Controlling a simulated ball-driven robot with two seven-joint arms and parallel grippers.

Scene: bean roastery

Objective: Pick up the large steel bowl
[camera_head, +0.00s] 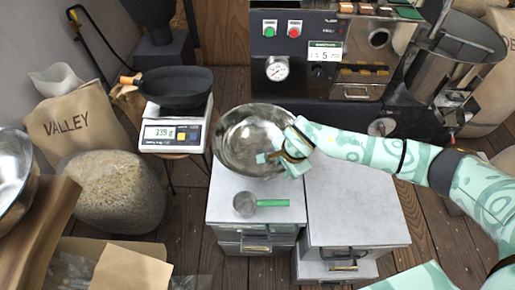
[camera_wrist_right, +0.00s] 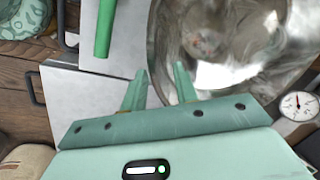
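A large shiny steel bowl (camera_head: 232,135) stands at the back of the left grey cabinet top. It also fills the upper right of the right wrist view (camera_wrist_right: 215,50). My right gripper (camera_head: 277,157) is at the bowl's front right rim. In the right wrist view my right gripper (camera_wrist_right: 159,78) has its two fingers apart, with the bowl's rim between them. I cannot tell whether either finger touches the rim. My left gripper is not in view.
A scoop with a green handle (camera_head: 272,203) lies in front of the bowl. A scale (camera_head: 173,134) carrying a black pan (camera_head: 175,86) is at left. Another steel bowl (camera_head: 12,165) is at the left edge. The roaster panel (camera_head: 310,45) stands behind. The right cabinet top (camera_head: 355,205) is clear.

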